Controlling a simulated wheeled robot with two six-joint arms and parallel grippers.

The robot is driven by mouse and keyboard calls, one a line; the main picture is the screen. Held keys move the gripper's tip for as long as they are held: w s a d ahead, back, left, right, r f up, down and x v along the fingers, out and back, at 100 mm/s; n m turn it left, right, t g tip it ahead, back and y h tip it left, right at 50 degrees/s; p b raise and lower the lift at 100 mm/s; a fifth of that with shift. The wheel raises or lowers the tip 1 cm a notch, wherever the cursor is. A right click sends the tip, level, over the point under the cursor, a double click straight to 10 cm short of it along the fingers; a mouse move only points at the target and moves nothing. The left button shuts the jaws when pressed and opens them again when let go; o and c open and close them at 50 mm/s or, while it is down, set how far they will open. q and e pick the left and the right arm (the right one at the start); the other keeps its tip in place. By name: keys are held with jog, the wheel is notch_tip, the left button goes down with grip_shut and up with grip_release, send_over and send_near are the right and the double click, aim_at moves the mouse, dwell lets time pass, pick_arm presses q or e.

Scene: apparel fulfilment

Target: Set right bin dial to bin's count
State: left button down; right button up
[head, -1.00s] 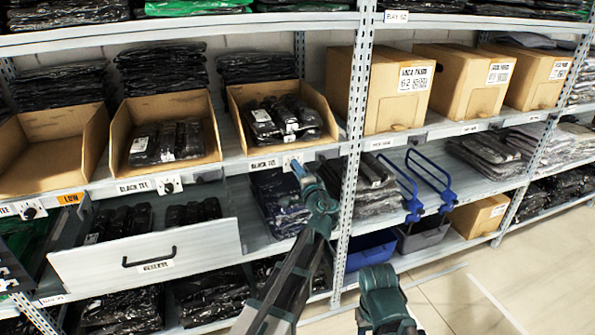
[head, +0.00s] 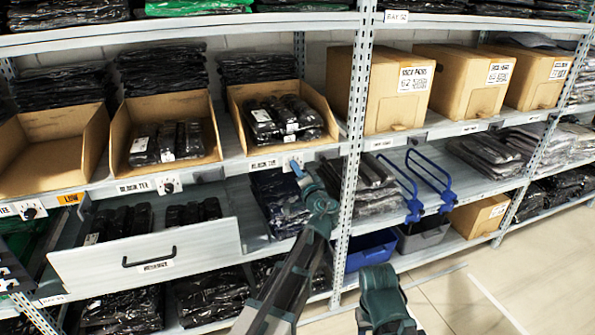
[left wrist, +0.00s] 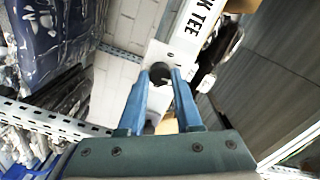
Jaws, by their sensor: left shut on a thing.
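The right open cardboard bin (head: 325,112) holds several black bagged packs (head: 284,118). Its dial (head: 292,158) sits on the shelf edge beside a "BLACK TEE" label (head: 264,164). My left gripper (head: 296,167) is at this dial, and its fingertips partly cover it. In the left wrist view my left gripper's two blue fingers (left wrist: 160,76) are shut on the black dial knob (left wrist: 160,70). The dial's setting cannot be read. My right gripper does not show.
A middle bin (head: 212,142) with its own dial (head: 168,187) and an empty bin (head: 95,148) stand to the left. A drawer (head: 200,246) stands pulled out below. A rack upright (head: 352,140) is close right of the dial.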

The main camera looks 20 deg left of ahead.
pick_arm(q)
jog(key=c, duration=0.6)
grip_release()
jog(key=shift+s, duration=0.1)
jog(key=v, duration=1.3)
jog(key=shift+s+d, duration=0.25)
jog(key=shift+d, duration=0.05)
